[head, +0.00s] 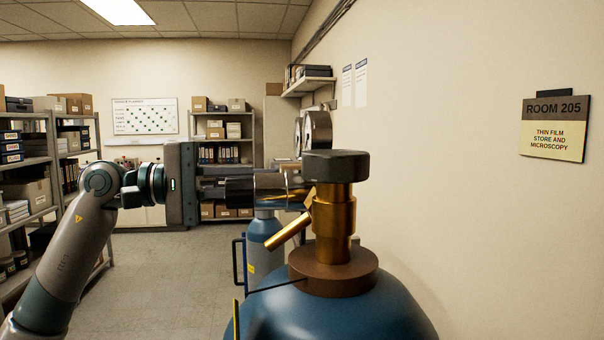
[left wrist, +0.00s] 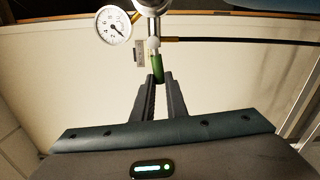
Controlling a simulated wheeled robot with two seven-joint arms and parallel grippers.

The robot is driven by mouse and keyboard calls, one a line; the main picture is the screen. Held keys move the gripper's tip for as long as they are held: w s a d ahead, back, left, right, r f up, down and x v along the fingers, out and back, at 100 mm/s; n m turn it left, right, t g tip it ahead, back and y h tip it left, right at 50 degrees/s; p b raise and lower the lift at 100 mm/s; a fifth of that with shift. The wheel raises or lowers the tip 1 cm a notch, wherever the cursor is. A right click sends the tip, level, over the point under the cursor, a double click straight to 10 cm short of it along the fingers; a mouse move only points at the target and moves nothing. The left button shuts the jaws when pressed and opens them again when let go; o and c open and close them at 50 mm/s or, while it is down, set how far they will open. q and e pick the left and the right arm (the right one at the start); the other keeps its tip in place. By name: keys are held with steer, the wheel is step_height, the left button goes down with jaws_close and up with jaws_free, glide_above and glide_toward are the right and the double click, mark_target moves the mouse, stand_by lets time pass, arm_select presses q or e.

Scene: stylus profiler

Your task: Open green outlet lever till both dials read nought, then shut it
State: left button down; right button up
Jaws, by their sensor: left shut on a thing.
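The green outlet lever (left wrist: 157,68) hangs below the regulator's outlet in the left wrist view, its lower end between my fingertips. My left gripper (left wrist: 160,80) is shut on it. One round white dial (left wrist: 114,25) faces the wrist camera; its needle is too small to read surely. In the head view the regulator (head: 270,184) is a chrome body beside the brass cylinder valve (head: 332,220), with the dials (head: 317,132) turned nearly edge-on, so their faces are hidden. There the lever and my fingertips are hidden too. My right gripper is not in view.
A blue gas cylinder (head: 340,315) stands close in front, with another blue cylinder (head: 264,232) behind it. A black hose (left wrist: 240,41) runs right from a brass fitting at the outlet. Shelves (head: 40,180) line the left; the wall is close on the right.

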arm_select(q)
steer(key=s+d+f+n, duration=0.1)
steer(key=s+f+n, duration=0.4)
steer(key=n, duration=1.1)
steer(key=shift+s, duration=0.35)
steer(key=c, duration=1.7)
jaws_free()
steer(key=shift+w+d, duration=0.1)
steer(key=shift+c, duration=0.3)
steer(key=s+a+b, duration=0.1)
steer(key=a+b, duration=0.2)
steer(key=a, duration=0.4)
steer(key=shift+s+a, duration=0.25)
steer(key=shift+a, duration=0.1)
steer(key=shift+f+b, duration=0.15)
steer(key=shift+b, duration=0.15)
